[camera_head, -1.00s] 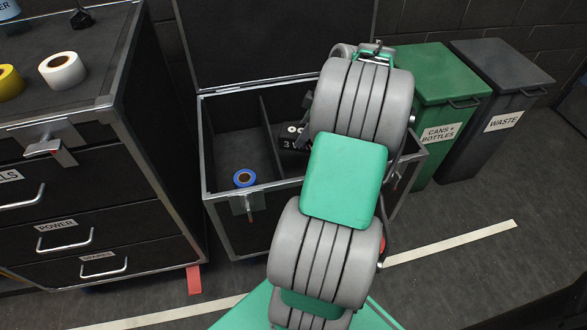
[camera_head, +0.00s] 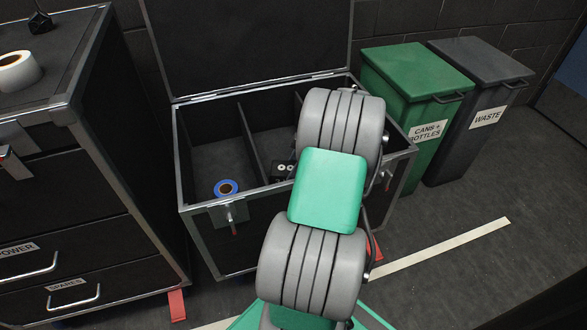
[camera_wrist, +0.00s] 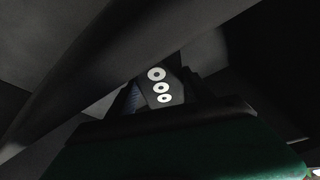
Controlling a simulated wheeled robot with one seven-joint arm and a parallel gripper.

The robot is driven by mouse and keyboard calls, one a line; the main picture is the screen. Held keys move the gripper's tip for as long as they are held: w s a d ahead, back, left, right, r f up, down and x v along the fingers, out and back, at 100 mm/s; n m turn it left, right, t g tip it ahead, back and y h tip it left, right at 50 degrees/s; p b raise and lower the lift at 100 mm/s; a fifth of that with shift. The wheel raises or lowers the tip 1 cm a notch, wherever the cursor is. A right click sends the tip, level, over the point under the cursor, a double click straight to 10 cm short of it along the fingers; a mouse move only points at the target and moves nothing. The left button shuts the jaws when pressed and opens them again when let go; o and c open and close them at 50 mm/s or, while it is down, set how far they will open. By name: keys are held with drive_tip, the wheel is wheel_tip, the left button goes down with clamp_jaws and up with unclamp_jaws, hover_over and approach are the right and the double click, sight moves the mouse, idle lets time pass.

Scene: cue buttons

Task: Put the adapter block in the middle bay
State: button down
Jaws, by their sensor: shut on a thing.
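The adapter block (camera_head: 282,171) is a small black block with white rings on its face. In the head view it shows just left of my arm, over or inside the middle bay (camera_head: 272,146) of the black case; I cannot tell whether it touches the bay floor. In the wrist view the block (camera_wrist: 162,88) shows three white rings and sits between my gripper's (camera_wrist: 160,98) fingers, which are shut on it. In the head view my arm hides the gripper and much of the right bay.
A blue tape roll (camera_head: 227,188) lies in the left bay. A divider (camera_head: 250,140) separates left and middle bays. The case's raised lid (camera_head: 245,45) stands behind. A drawer cabinet (camera_head: 120,180) is at left; green (camera_head: 415,80) and grey (camera_head: 485,70) bins stand right.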

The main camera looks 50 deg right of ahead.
drive_tip(key=shift+c, duration=2.1)
unclamp_jaws()
drive_tip(key=shift+f, duration=0.15)
drive_tip(key=shift+r, duration=0.45)
drive_tip(key=p+v, duration=0.4)
drive_tip(key=v, duration=0.7)
drive_tip(key=shift+r+p, duration=0.2)
drive_tip(key=shift+p, duration=0.1)
drive_tip(key=shift+s+d+r, duration=0.1)
drive_tip(key=shift+d, duration=0.05)
